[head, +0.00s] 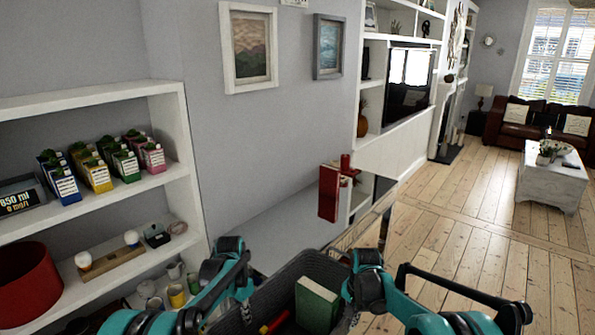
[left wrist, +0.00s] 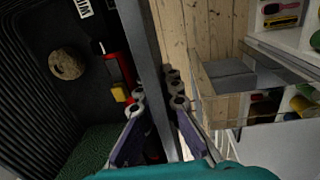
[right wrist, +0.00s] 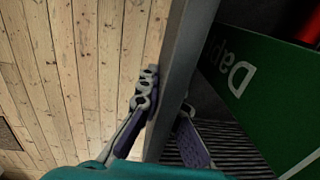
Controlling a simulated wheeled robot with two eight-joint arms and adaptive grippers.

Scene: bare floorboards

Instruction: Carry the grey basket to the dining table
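The dark grey basket (head: 328,268) is at the bottom of the head view, in front of me. It holds a green box or book (head: 316,305) and a red item (head: 274,322). My left gripper (left wrist: 160,98) has its fingers on either side of the basket's rim (left wrist: 148,55), closed on it. My right gripper (right wrist: 166,105) is closed the same way on the opposite rim (right wrist: 183,60). A round brown object (left wrist: 67,64) also lies inside the basket. I cannot pick out a dining table in these views.
White shelves (head: 100,204) with cartons and cups stand close on the left. A grey-topped unit (head: 285,232) and a wire basket or rack (head: 350,235) are just ahead. Open floorboards (head: 480,215) stretch to the right, towards a white low table (head: 552,182) and brown sofa (head: 520,128).

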